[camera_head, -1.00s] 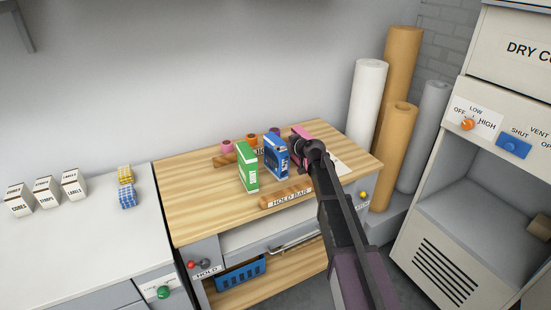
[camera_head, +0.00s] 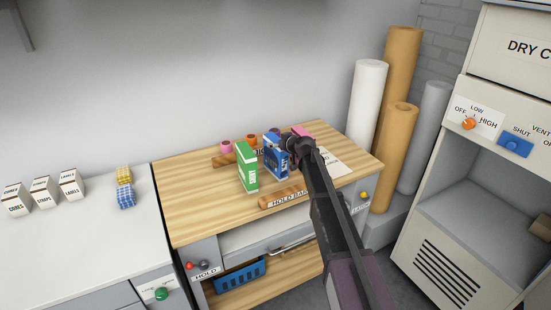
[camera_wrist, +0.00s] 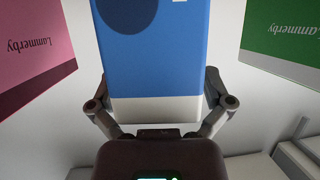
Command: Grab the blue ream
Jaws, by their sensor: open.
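The blue ream (camera_head: 275,157) stands upright on the wooden bench top, between a green ream (camera_head: 247,167) and a pink ream (camera_head: 303,132). In the wrist view the blue ream (camera_wrist: 153,50) fills the upper middle, its white lower band close to my gripper's palm. My gripper (camera_wrist: 155,105) has one finger on each side of the blue ream and is open. I cannot tell whether the fingers touch it. In the head view my gripper (camera_head: 290,143) is at the right side of the blue ream, and my wrist hides most of the pink ream.
The pink ream (camera_wrist: 35,50) and green ream (camera_wrist: 285,45) flank my fingers. A wooden hold bar (camera_head: 278,200) lies at the bench's front. Several small rolls (camera_head: 251,140) stand behind. Tall paper rolls (camera_head: 368,105) stand right of the bench. The bench's left part is clear.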

